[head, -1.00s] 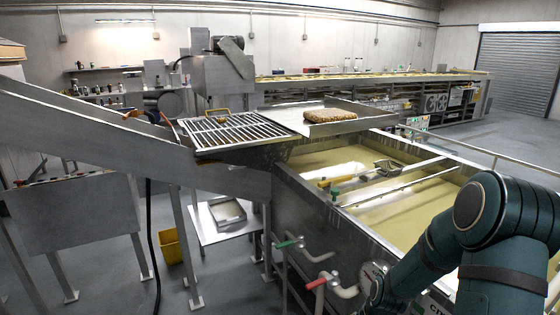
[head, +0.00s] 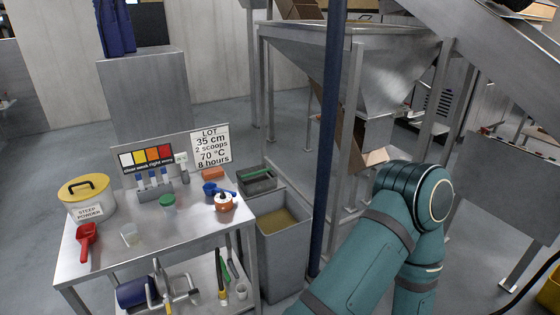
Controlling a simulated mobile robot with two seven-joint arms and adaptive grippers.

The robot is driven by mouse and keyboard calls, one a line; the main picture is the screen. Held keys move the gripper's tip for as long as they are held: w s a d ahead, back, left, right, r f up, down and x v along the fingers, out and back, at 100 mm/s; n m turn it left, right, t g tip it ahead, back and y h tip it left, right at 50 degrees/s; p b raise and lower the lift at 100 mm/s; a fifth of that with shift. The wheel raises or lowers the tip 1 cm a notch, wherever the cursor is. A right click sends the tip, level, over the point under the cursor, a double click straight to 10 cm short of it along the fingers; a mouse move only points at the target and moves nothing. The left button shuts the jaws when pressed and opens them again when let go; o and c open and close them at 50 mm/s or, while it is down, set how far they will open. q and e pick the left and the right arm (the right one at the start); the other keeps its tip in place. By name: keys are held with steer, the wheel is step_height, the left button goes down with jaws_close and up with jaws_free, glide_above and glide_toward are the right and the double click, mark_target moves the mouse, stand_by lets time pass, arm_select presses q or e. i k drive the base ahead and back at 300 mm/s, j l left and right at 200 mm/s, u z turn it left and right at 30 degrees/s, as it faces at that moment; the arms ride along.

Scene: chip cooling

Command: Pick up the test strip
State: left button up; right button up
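No test strip can be made out for certain in the head view. A color chart (head: 147,159) with white, yellow, orange and red squares stands at the back of a metal table (head: 142,250). A small pale piece (head: 181,158) stands at the chart's right end, too small to identify. A green-lidded container (head: 168,204) and a small clear cup (head: 130,234) stand in front of the chart. Neither gripper is in view. Only a teal arm link of mine shows at the lower right, away from the table.
On the table are a steep powder tub (head: 85,196), a red scoop (head: 87,240), an orange-and-white pot (head: 224,202) and a lot sign (head: 210,146). A grey bin (head: 284,245) stands right of the table. A dark blue post (head: 329,150) rises beside it.

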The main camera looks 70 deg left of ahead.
mark_target(152, 173)
steer(key=u, duration=3.15)
